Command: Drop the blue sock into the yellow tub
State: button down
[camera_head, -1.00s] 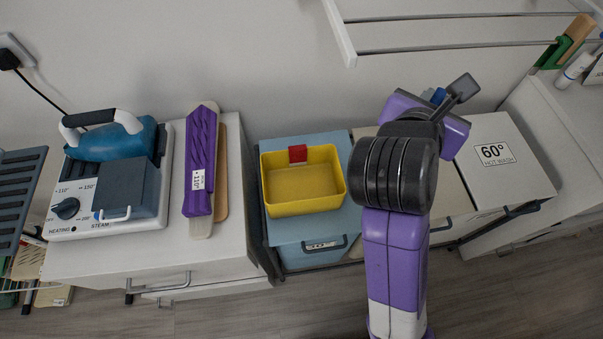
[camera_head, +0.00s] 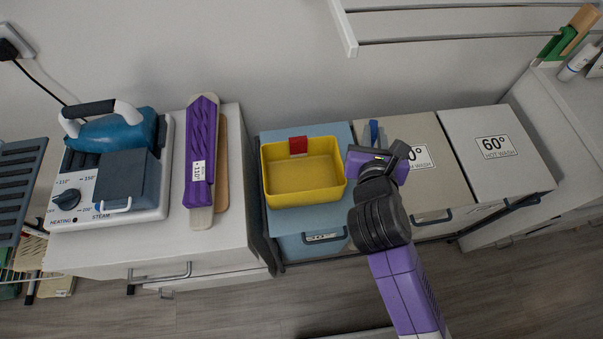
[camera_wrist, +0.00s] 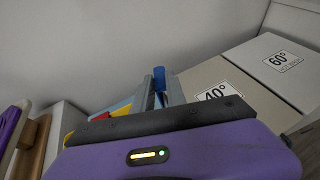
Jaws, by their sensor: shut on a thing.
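The yellow tub (camera_head: 308,196) stands on a light blue lid, with a red tag (camera_head: 298,145) on its back rim. It is empty as far as I can see. My gripper (camera_head: 374,143) is just right of the tub, shut on a blue thing, which I take for the blue sock (camera_head: 374,131). In the wrist view the sock (camera_wrist: 159,77) shows between and beyond the grey fingers (camera_wrist: 155,92); most of it is hidden. A yellow sliver of the tub (camera_wrist: 123,110) shows to the left there.
A drying rack rail (camera_head: 450,40) hangs above at the back.

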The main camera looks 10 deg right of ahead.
aim_at(302, 173)
jog(key=j+z, duration=0.2)
jog(key=j, duration=0.65)
jog(key=j+z, duration=0.25)
jog(key=j, duration=0.6)
jog(key=l+u, duration=0.25)
jog(key=l, duration=0.35)
jog(key=k+l+u, duration=0.1)
jog(key=l+u, duration=0.15)
jog(key=l, duration=0.3)
